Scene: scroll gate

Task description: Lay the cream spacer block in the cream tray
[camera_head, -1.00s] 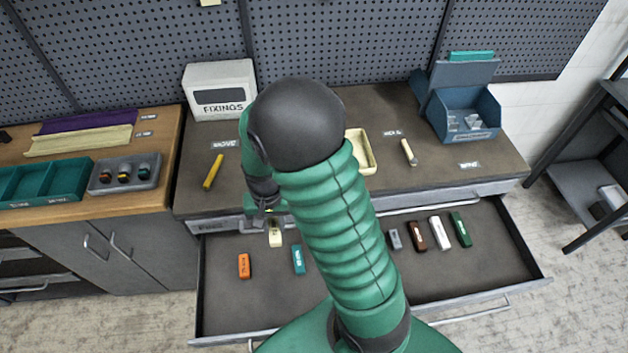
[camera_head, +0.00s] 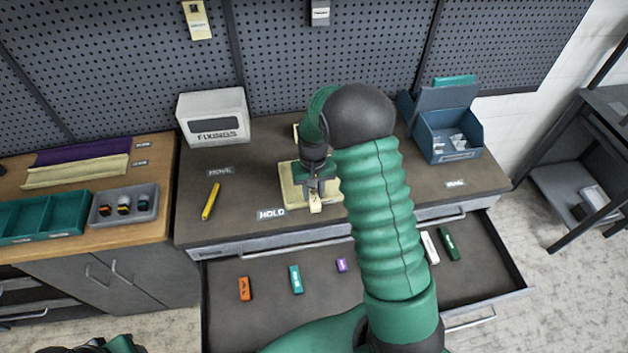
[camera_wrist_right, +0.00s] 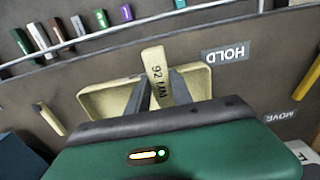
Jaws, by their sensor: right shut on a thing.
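The cream spacer block (camera_head: 315,203) is held upright-looking between the fingers of my right gripper (camera_head: 318,188). It also shows in the right wrist view (camera_wrist_right: 154,62), with dark lettering on its face. The cream tray (camera_head: 289,184) lies on the worktop beside the HOLD label (camera_head: 271,214). In the right wrist view the tray (camera_wrist_right: 100,101) shows on both sides of the fingers. The block is over the tray and overlaps its drawer-side rim in the picture. I cannot tell whether they touch. Only a bit of my left arm shows at the bottom left.
The open drawer (camera_head: 225,320) below holds an orange block (camera_head: 245,288), a teal block (camera_head: 295,279), a purple block (camera_head: 342,265) and others. A yellow stick (camera_head: 211,202) lies left. The FIXINGS box (camera_head: 213,117) and blue bin (camera_head: 447,133) stand behind.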

